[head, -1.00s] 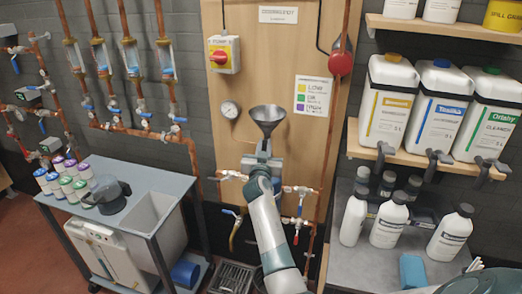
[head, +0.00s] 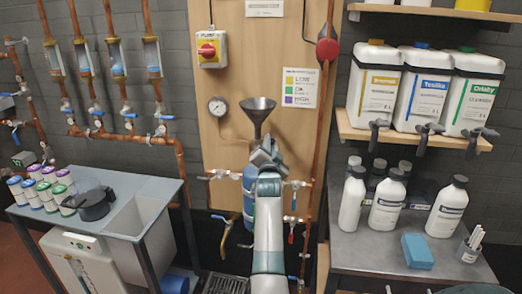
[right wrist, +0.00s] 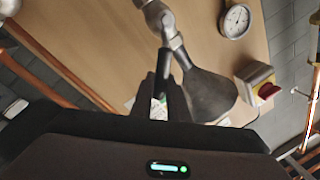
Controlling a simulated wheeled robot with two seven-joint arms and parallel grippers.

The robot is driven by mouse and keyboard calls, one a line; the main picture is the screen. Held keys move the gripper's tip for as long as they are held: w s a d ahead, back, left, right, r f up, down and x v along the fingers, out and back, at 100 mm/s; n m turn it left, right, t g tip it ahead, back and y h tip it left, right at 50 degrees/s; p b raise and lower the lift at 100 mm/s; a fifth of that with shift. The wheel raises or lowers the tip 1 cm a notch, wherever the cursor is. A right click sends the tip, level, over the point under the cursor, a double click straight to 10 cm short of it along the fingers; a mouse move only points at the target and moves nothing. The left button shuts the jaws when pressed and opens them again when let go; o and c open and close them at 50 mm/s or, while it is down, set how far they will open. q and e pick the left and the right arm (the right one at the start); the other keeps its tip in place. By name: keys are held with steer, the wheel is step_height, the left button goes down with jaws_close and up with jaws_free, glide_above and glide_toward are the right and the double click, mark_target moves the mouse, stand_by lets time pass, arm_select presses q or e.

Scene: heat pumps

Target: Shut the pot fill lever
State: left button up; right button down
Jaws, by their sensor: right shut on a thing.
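The grey funnel (head: 258,112) stands upright on top of the blue pot (head: 248,190), in front of the wooden board. My right gripper (head: 265,150) is just below the funnel and hides the valve there and part of the pot. In the right wrist view the dark funnel (right wrist: 208,95) is beside my right gripper (right wrist: 160,88). Its dark fingers are shut on a slim dark lever (right wrist: 166,60), which joins a silver valve (right wrist: 162,22). The fingers cover the lever's outer end. My left gripper is in no view.
A pressure gauge (head: 217,106) and a red-and-yellow switch (head: 211,49) are on the board left of the funnel. Copper pipes run beside the pot. A sink bench (head: 150,215) stands left, and a bottle-laden table (head: 370,258) right.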

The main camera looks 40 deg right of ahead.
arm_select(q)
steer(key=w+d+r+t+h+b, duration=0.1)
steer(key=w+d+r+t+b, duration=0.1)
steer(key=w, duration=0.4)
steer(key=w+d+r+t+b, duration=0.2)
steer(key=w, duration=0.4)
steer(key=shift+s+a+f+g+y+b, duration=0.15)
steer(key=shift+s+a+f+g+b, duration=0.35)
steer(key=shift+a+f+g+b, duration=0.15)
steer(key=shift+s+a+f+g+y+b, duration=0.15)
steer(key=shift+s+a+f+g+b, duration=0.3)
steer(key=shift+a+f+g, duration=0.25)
arm_select(e)
step_height(320, 180, down, 6)
steer(key=s+d+m+g+h, duration=0.1)
steer(key=s+m+h, duration=0.1)
steer(key=m, duration=0.9)
steer(key=shift+d+f+g+h, duration=0.2)
steer(key=shift+d+g+h, duration=0.1)
steer(key=shift+d+g, duration=0.1)
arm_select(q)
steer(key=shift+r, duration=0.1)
arm_select(e)
steer(key=shift+m, duration=0.3)
steer(key=c, duration=1.7)
jaws_free()
steer(key=shift+f, duration=0.1)
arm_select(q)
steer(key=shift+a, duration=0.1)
